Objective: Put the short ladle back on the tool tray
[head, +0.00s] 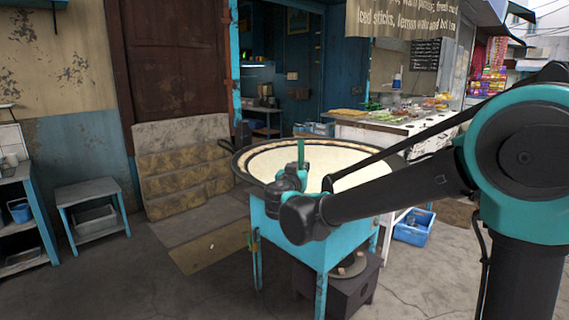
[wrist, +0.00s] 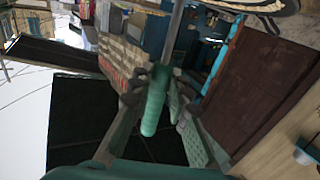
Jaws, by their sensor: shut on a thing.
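My gripper (wrist: 158,86) is shut on a ladle's green handle (wrist: 154,104) in the wrist view. The ladle's thin grey metal shaft runs from the handle up past the top edge of that view. Its bowl is out of view, so I cannot tell its length. In the head view, my gripper is in front of the wide milk pan (head: 240,163), largely hidden behind my wrist. A narrow green upright piece shows above my wrist there, and I cannot tell whether it is the handle or a finger. I cannot pick out the tool tray.
The pan of pale milk stands on a turquoise stand (head: 284,238). A food counter (head: 375,137) is behind it on the right, with a blue crate (head: 414,229) on the ground below. A small table (head: 88,189) and a shelf (head: 40,208) stand at left. Open floor lies between.

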